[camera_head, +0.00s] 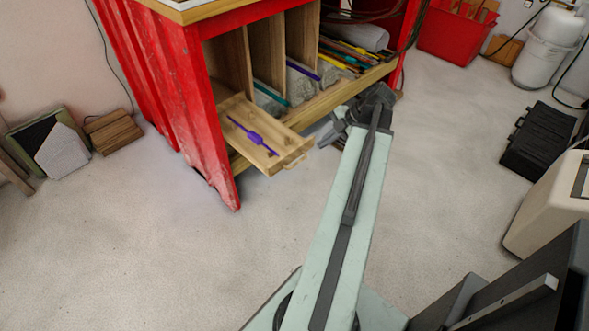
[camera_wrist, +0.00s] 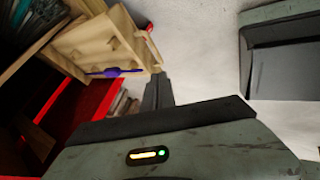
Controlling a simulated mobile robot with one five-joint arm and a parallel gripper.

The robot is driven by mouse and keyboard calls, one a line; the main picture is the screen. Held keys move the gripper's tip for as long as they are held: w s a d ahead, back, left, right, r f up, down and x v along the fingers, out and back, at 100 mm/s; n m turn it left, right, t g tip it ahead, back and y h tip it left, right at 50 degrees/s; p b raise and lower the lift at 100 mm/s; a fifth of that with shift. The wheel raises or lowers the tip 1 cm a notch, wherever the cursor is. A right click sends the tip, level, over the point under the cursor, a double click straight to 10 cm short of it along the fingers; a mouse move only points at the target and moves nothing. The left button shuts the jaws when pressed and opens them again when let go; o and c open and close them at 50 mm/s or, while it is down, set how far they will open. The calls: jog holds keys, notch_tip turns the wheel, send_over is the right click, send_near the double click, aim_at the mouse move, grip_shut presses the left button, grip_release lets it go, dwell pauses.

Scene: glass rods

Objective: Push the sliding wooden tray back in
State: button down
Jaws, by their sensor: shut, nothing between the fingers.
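The sliding wooden tray (camera_head: 238,110) sticks out of the red cabinet's lower left bay, with a small handle on its front edge. A purple glass piece (camera_head: 255,138) lies in it. The tray also shows in the wrist view (camera_wrist: 82,40), with the purple piece (camera_wrist: 112,72) inside. My gripper (camera_head: 322,138) is just right of the tray's front end in the head view. In the wrist view my gripper (camera_wrist: 159,78) is shut and empty, with its tips close by the tray's front edge. I cannot tell whether they touch.
The red cabinet (camera_head: 212,115) has wooden dividers and coloured rods (camera_head: 345,55) on its shelf. A red crate (camera_head: 455,32) stands at the back right, and a black case (camera_head: 538,140) on the right floor. The floor before the tray is clear.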

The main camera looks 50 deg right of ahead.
jog(key=b, duration=0.8)
send_near(290, 158)
jog(key=shift+x, duration=2.4)
jog(key=shift+a, duration=0.1)
